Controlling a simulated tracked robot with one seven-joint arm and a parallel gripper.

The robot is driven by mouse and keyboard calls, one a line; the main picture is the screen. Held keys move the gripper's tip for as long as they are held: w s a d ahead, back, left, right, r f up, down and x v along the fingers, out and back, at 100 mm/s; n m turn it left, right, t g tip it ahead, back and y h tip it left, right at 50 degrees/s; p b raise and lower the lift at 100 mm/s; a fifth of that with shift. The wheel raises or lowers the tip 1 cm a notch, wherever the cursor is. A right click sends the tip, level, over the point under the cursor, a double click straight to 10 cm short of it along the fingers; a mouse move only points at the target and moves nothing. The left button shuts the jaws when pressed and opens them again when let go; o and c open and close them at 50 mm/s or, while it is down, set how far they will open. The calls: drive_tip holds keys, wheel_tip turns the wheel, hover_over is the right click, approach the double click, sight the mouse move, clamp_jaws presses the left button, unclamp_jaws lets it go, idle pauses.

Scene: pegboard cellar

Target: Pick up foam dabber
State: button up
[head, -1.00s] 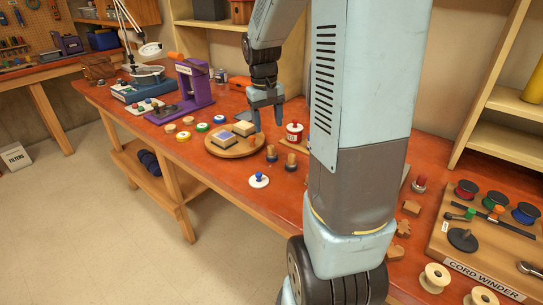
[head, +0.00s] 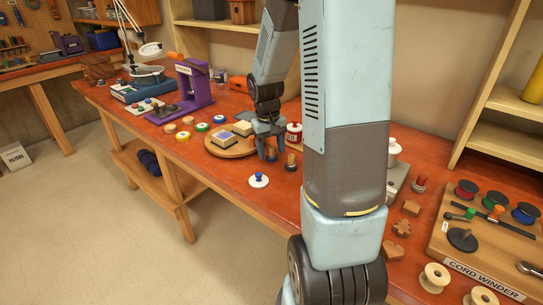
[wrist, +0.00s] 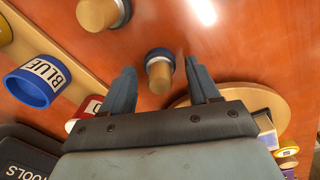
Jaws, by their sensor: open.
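Two short wooden cylinders with dark bases, which look like foam dabbers, stand on the red bench right of the round wooden board (head: 243,151). The nearer-to-board dabber (head: 271,153) lies below and between my fingers; in the wrist view this dabber (wrist: 159,76) shows between the open fingertips, its dark base beyond. The other dabber (head: 291,162) stands to its right, and in the wrist view this second dabber (wrist: 98,14) is at the top left, outside the jaws. My gripper (head: 269,148) is open, pointing down, and holds nothing. Whether a finger touches the dabber cannot be told.
A red-and-white pot (head: 294,132) stands just behind the dabbers. A white disc with a blue knob (head: 258,180) sits in front. A blue-rimmed pot (wrist: 32,84) labelled BLUE shows in the wrist view. Wooden shapes (head: 402,229) and a cord winder board (head: 480,250) lie at right.

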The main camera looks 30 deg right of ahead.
sight(272, 147)
clamp_jaws()
idle(0.5)
drive_tip(key=shift+r, duration=0.5)
wheel_tip(272, 147, up, 3)
drive_tip(key=shift+s+f, duration=0.1)
drive_tip(key=shift+f, duration=0.1)
drive_tip(key=s+a+r, duration=0.2)
drive_tip(key=s+r, duration=0.7)
drive_tip(key=s, duration=0.4)
drive_tip(key=shift+s+a+r, duration=0.2)
drive_tip(key=shift+s+a, duration=0.1)
drive_tip(key=shift+a, duration=0.05)
